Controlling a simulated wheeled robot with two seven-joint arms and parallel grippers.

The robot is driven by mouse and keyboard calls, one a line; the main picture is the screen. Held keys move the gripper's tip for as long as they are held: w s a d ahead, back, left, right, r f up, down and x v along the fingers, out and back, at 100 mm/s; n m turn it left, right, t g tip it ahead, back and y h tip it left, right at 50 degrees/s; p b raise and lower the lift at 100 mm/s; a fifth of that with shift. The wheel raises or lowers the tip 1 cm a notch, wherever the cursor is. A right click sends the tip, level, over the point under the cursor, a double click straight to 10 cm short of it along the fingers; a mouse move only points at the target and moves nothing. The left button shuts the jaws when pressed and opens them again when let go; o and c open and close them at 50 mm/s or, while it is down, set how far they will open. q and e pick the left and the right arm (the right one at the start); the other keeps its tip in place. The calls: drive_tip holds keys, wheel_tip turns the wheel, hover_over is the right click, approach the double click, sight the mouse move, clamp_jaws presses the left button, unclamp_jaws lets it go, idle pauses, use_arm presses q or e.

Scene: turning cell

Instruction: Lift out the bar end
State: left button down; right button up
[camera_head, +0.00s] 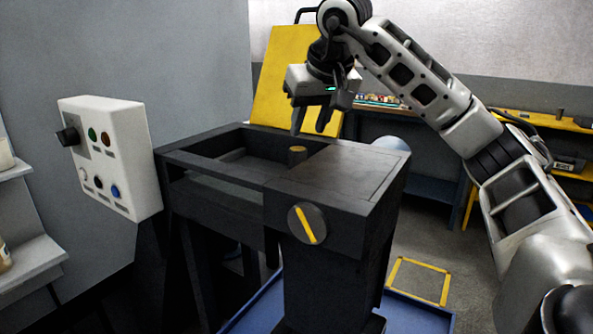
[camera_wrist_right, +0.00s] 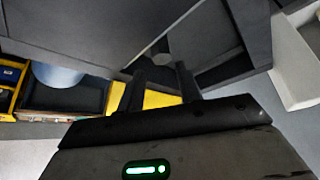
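My left gripper is not in view.
A white control box (camera_head: 112,157) with a knob and buttons is left of the machine. A yellow panel (camera_head: 278,90) stands behind it. A round pale-blue object (camera_head: 391,144) is behind its right side. The recess walls surround the bar end's area.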

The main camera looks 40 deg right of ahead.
sight(298, 148)
drive_tip(key=x, duration=0.8)
drive_tip(key=shift+w+d+f+p, duration=0.1)
drive_tip(key=shift+w+d+p, duration=0.05)
drive_tip(key=shift+w+p, duration=0.25)
clamp_jaws()
